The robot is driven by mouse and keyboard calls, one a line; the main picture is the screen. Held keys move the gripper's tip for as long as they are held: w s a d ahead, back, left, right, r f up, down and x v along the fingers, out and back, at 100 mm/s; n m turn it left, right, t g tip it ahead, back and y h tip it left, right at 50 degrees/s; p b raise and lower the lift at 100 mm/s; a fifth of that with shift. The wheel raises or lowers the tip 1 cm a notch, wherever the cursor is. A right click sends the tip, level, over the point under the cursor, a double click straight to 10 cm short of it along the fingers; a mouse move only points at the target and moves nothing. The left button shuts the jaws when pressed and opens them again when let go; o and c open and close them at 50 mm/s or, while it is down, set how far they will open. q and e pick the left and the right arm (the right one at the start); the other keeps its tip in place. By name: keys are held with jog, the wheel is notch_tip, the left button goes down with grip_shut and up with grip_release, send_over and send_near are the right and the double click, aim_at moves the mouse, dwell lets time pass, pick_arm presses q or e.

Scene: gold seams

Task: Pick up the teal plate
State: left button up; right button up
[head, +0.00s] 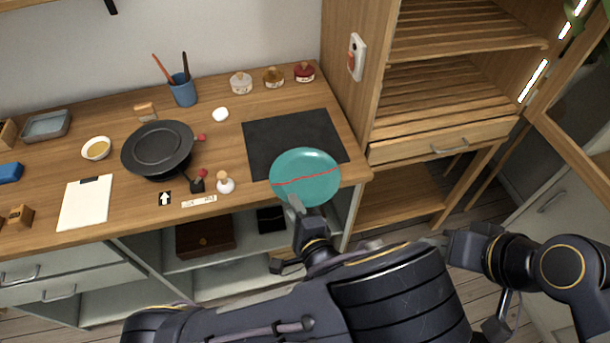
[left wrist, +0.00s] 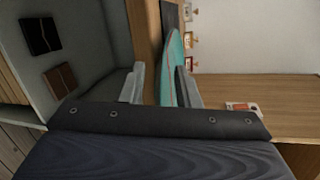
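The teal plate (head: 305,170), with a red seam line across it, is at the front right of the wooden counter, over the front edge of the dark mat (head: 270,135). Its near rim reaches past the counter's front edge. My left gripper (head: 296,208) is at this near rim. In the left wrist view, the plate (left wrist: 172,68) shows nearly edge-on between the two fingers of my left gripper (left wrist: 160,85). The fingers are well apart, with a gap beside the plate. My right gripper (head: 462,246) is at the lower right, away from the counter; its fingers are not clear.
A black pan (head: 158,148), a white-topped shaker (head: 225,184) and a clipboard (head: 86,203) are to the left on the counter. Small lidded jars (head: 273,78) stand behind the mat. A wooden shelf cabinet (head: 440,135) rises close on the right. Open shelves lie under the counter.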

pick_arm(q)
grip_shut()
dwell(0.3)
